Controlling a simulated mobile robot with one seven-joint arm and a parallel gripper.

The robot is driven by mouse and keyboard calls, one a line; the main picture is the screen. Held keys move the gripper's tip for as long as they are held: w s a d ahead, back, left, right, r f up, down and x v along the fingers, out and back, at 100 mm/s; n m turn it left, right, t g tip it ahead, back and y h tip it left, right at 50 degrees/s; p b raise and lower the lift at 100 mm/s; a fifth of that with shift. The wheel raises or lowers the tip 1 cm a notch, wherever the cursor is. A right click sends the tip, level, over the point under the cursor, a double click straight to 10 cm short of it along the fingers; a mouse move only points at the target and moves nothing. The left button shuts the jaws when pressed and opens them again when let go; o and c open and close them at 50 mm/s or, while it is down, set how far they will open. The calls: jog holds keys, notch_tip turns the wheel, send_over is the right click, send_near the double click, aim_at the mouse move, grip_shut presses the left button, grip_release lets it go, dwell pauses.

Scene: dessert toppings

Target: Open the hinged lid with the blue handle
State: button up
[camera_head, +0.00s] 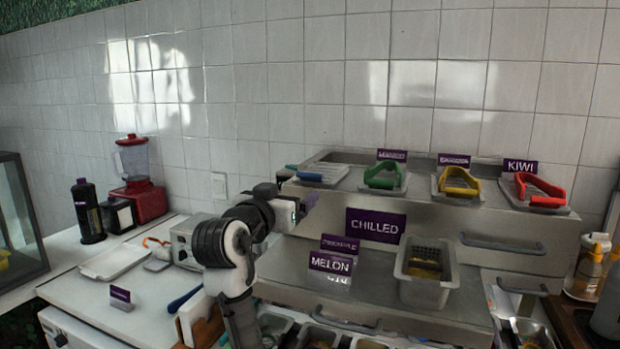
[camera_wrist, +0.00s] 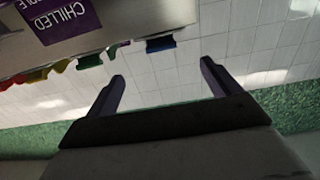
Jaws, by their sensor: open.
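The blue handle (camera_head: 309,176) sits at the left end of the raised chilled counter, on a lid (camera_head: 327,172) that lies flat. The handle also shows in the wrist view (camera_wrist: 160,45), ahead of my open fingers and not touching them. My gripper (camera_head: 309,201) is beside the counter's left end, a little below the handle in the head view. In the wrist view my gripper (camera_wrist: 162,70) has its two fingers spread wide with nothing between them. My arm hides part of the counter's left side.
Lids with a green handle (camera_head: 382,175), a yellow handle (camera_head: 459,181) and a red handle (camera_head: 540,190) follow to the right. A purple chilled sign (camera_head: 375,226) stands below them. A metal container (camera_head: 403,288) sits on the lower step. The tiled wall is behind.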

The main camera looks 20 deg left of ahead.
aim_at(309, 178)
jog(key=w+p, duration=0.2)
jog(key=w, duration=0.3)
jog(key=w+p, duration=0.2)
jog(key=w, duration=0.4)
jog(key=shift+d+r, duration=0.15)
jog(key=shift+d, duration=0.05)
jog(key=shift+w+p, duration=0.35)
jog(key=shift+w, duration=0.4)
jog(key=shift+c, duration=0.4)
